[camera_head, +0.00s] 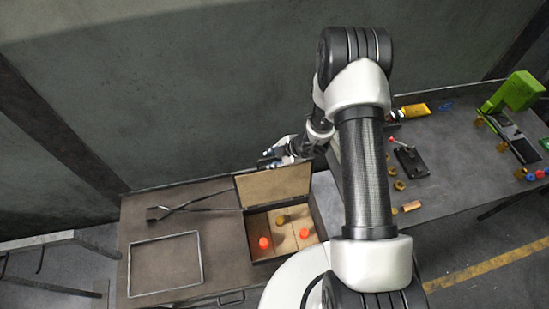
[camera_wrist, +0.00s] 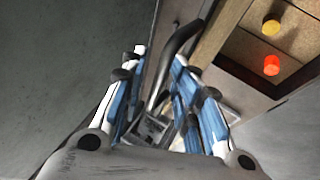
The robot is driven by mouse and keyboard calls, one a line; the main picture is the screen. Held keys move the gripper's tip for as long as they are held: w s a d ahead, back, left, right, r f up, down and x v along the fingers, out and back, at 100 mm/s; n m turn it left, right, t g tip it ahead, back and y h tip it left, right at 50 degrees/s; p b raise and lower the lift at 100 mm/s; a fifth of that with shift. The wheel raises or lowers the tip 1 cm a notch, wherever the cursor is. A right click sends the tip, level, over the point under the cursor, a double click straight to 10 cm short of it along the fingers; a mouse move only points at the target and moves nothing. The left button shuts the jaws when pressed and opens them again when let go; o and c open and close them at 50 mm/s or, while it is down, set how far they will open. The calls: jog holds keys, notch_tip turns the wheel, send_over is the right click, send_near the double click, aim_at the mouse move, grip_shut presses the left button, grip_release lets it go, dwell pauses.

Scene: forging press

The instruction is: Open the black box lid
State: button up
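The black box (camera_head: 318,215) stands on the left table, its lid (camera_head: 273,185) raised at the back edge with its tan inner face showing. Inside are two red-orange pieces (camera_head: 264,243) and a yellow one (camera_head: 281,219). My gripper (camera_head: 268,160) is behind the raised lid, at its top left. In the wrist view my gripper (camera_wrist: 158,62) has its two blue-and-white fingers spread apart. A dark curved handle (camera_wrist: 182,38) runs between them; contact cannot be told. The box interior (camera_wrist: 258,47) shows at the upper right there.
Long tongs (camera_head: 185,207) and a rectangular frame outline (camera_head: 166,263) lie on the left table (camera_head: 220,265). The right table (camera_head: 450,170) holds a green press (camera_head: 515,92), a black toggle fixture (camera_head: 410,160) and several small brass parts. A dark wall (camera_head: 180,90) stands close behind.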

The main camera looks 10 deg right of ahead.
jog(key=v, duration=1.2)
jog(key=shift+w+r, duration=0.1)
jog(key=shift+w, duration=0.05)
jog(key=s+a+r+n+g+b, duration=0.15)
jog(key=s+a+n+b, duration=0.25)
jog(key=n+b, duration=0.65)
jog(key=s+a+r+n+t+b, duration=0.1)
jog(key=s+a+r+n+b, duration=0.4)
jog(key=n, duration=1.1)
jog(key=s+d+f+n+h+b, duration=0.2)
jog(key=s+n+b, duration=0.5)
jog(key=n, duration=0.6)
jog(key=s+d+f+n+h+b, duration=0.2)
jog(key=s+d+f+n+b, duration=0.3)
jog(key=n+b, duration=0.5)
jog(key=s+f+n, duration=0.2)
jog(key=s+n, duration=0.1)
jog(key=shift+s+d+h, duration=0.25)
jog(key=shift+d+h, duration=0.05)
jog(key=shift+h, duration=0.1)
